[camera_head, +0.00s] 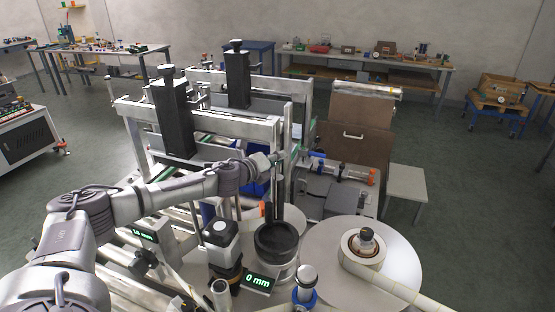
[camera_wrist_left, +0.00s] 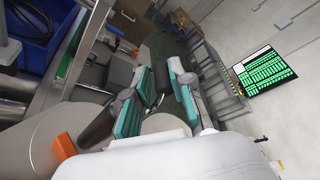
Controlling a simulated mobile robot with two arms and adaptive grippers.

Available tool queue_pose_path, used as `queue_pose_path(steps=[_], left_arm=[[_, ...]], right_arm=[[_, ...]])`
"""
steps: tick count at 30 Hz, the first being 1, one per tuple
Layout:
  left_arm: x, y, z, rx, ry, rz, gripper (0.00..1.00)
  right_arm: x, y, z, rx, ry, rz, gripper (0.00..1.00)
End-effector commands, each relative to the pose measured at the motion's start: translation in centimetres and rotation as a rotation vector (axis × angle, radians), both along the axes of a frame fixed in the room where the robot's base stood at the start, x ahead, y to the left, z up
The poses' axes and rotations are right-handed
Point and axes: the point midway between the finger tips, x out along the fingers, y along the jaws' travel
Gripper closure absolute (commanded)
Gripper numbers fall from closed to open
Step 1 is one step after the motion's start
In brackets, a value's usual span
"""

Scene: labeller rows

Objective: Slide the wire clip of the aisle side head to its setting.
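The labeller head on the near side has a black round knob (camera_head: 277,241), a tilted display reading "0 mm" (camera_head: 258,282) and an upright post. A small orange piece (camera_head: 263,209) sits low beside the post; an orange block also shows in the left wrist view (camera_wrist_left: 63,146). I cannot tell whether either is the wire clip. My left gripper (camera_head: 277,159) is up by the upright posts, above the knob. In the left wrist view its two teal-padded fingers (camera_wrist_left: 160,78) stand apart with nothing seen between them. My right gripper is in neither view.
A second display (camera_head: 143,235) stands left of the head. A label reel disc (camera_head: 385,262) is at the right. Metal frames with black columns (camera_head: 172,110) rise behind my arm. A green-lettered screen (camera_wrist_left: 265,72) shows in the wrist view. Open floor lies at the right.

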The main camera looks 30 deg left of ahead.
Motion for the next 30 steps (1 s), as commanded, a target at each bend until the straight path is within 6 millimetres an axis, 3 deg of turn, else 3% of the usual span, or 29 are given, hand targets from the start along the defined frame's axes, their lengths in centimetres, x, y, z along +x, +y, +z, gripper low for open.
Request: queue_pose_path(steps=[8, 15, 23, 24, 27, 30], left_arm=[[0.0, -0.2, -0.1, -0.005, 0.000, -0.002, 1.00], [0.0, -0.2, -3.0, -0.006, 0.001, -0.003, 1.00], [0.0, -0.3, -2.8, -0.006, 0.003, -0.004, 1.00], [0.0, -0.3, -2.8, -0.006, 0.003, -0.004, 0.72], [0.0, -0.2, -2.8, -0.005, 0.002, -0.004, 0.59], [0.0, -0.2, -2.8, -0.005, 0.002, -0.003, 0.59]], right_arm=[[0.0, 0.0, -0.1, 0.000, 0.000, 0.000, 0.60], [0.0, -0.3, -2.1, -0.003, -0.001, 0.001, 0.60], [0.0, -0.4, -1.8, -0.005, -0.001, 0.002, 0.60], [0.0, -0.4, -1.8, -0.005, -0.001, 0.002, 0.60], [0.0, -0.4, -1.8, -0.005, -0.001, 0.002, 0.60], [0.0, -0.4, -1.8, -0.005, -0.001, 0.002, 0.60]])
